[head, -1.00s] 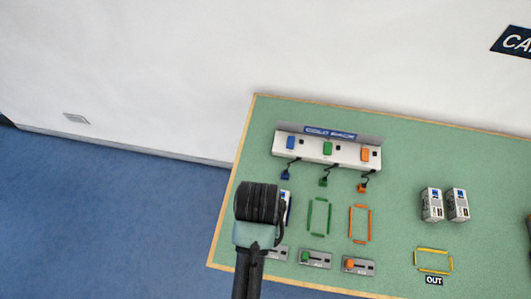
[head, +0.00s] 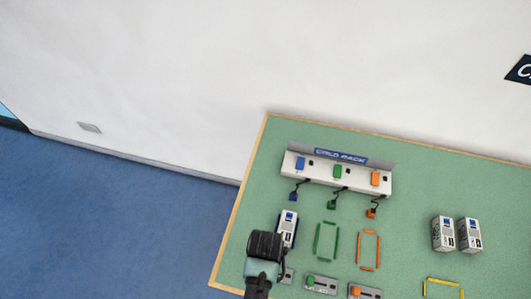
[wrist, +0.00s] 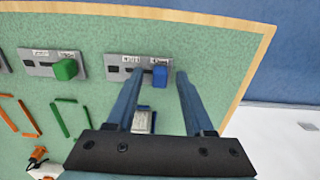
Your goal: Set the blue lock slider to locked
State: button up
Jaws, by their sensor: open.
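The blue lock slider (wrist: 160,77) is a small blue block on a grey slotted plate (wrist: 118,66). It sits at the right end of the slot in the wrist view. My gripper (wrist: 160,74) is open, with one finger on each side of the blue block in that view. The left finger covers part of the plate and slot. I cannot tell whether either finger touches the block. The small labels above the slot are too blurred to read. In the head view my arm hides the blue slider, and only an edge of its plate (head: 288,275) shows.
The green slider (wrist: 65,69) is beside it on its own plate; an orange slider (head: 356,291) lies further along. A white-and-blue box (head: 288,227) stands behind my wrist in the head view. The rack (head: 337,172) with hanging plugs is further back on the green board.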

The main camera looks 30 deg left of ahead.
grip_shut()
dwell(1.4)
